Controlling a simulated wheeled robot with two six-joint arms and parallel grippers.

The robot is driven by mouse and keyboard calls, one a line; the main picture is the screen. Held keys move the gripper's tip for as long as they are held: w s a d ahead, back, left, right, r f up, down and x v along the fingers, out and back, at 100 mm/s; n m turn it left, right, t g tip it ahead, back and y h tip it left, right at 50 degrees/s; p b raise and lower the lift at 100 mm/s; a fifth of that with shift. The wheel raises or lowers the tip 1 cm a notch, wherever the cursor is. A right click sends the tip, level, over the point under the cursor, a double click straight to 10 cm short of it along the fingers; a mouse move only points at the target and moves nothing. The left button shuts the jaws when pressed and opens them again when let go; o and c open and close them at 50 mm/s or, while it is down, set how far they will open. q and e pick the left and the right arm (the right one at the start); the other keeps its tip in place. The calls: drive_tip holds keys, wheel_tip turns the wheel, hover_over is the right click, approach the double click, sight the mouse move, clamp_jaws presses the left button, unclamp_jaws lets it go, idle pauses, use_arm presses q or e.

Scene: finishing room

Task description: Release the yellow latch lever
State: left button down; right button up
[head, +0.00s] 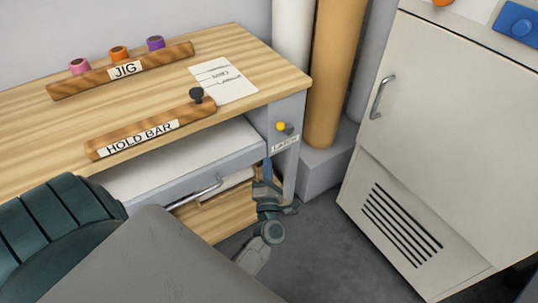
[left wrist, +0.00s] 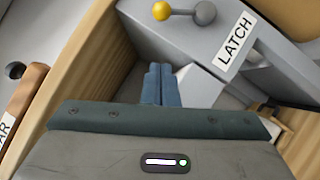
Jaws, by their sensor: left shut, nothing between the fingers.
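The yellow latch knob (head: 281,126) sits on the grey front post of the workbench, above the LATCH label (head: 285,144), with a grey ball pivot beside it. In the left wrist view the yellow knob (left wrist: 161,11) is at the top, joined by a short bar to the grey ball (left wrist: 204,13), with the LATCH label (left wrist: 234,41) at right. My left gripper (head: 267,163) is shut and empty, below and slightly left of the latch, apart from it. Its fingertips (left wrist: 160,70) are pressed together in the wrist view. My right gripper is not in view.
The bench top (head: 150,85) carries the HOLD BAR (head: 190,119) with a dark knob, the JIG rack (head: 160,61) with coloured spools, and a paper sheet (head: 222,80). A drawer (head: 170,186) with a metal handle is below. A white cabinet (head: 440,130) stands right; floor between is clear.

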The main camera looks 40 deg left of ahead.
sight(285, 128)
use_arm(q)
drive_tip(key=w+a+r+p, duration=0.1)
drive_tip(key=w+a+r, duration=0.1)
drive_tip(key=w, duration=0.5)
drive_tip(key=shift+w+a+r, duration=0.35)
drive_tip(key=shift+w+r, duration=0.05)
drive_tip(key=shift+r, duration=0.25)
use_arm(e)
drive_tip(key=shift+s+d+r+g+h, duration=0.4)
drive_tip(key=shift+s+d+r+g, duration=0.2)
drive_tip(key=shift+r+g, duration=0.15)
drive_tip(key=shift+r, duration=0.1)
